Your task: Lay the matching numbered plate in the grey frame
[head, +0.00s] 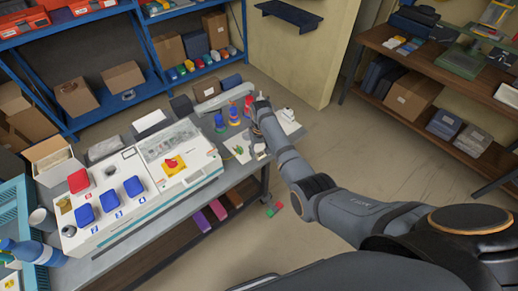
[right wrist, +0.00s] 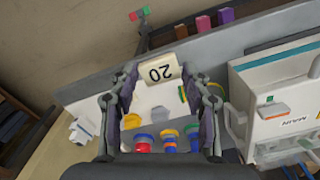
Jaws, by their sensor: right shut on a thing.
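My right gripper (head: 262,150) reaches over the far right end of the grey workbench in the head view. In the right wrist view my right gripper (right wrist: 160,76) is shut on a cream plate (right wrist: 160,72) marked 20, which reads upside down there. The plate is between the fingertips, above a white board (right wrist: 150,104). In the head view the arm hides the plate. I cannot pick out the grey frame for sure in either view. My left gripper is not in view.
Several coloured ring stacks (head: 234,116) stand near the gripper; they also show in the right wrist view (right wrist: 168,142). A white socket box (head: 190,172) with a clear lid stands to the left. A small red and green block (head: 274,208) lies on the floor.

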